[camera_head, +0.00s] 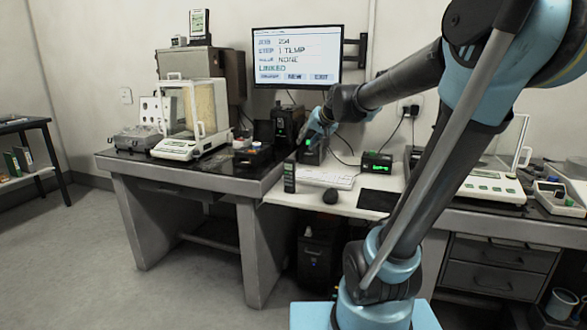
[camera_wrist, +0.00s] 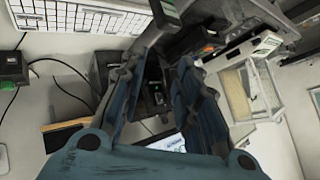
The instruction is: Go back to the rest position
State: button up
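My gripper (camera_head: 314,135) hangs over the back of the white middle desk, in front of a small black box with a green display (camera_head: 310,151). In the wrist view my gripper (camera_wrist: 155,65) shows two blue-grey fingers spread apart with a clear gap. Nothing is held between them; a dark device shows beyond the gap. In the head view I cannot tell whether the gripper touches the box behind it. A dark handheld meter (camera_head: 289,174) stands upright on the desk's left edge, apart from the gripper.
A keyboard (camera_head: 325,179), a mouse (camera_head: 331,196) and a second green-display box (camera_head: 376,165) lie near the gripper. A monitor (camera_head: 297,57) hangs behind. A glass-cased balance (camera_head: 192,118) stands on the left table, another balance (camera_head: 491,186) on the right. Floor at left is clear.

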jog(key=s+d+f+g+h, duration=0.1)
jog(key=s+d+f+g, duration=0.1)
jog(key=s+d+f, duration=0.2)
jog(key=s+d+f+n+g+h, duration=0.1)
jog(key=s+d+f, duration=0.4)
jog(key=s+f, duration=0.5)
jog(key=s+d+f+g+h, duration=0.2)
jog(key=s+f, duration=0.5)
jog(key=s, duration=1)
jog(key=d+g, duration=0.1)
jog(key=d, duration=0.1)
jog(key=shift+d+f+h, duration=0.35)
jog(key=shift+h, duration=0.05)
jog(key=shift+w+f, duration=0.2)
jog(key=shift+w, duration=0.2)
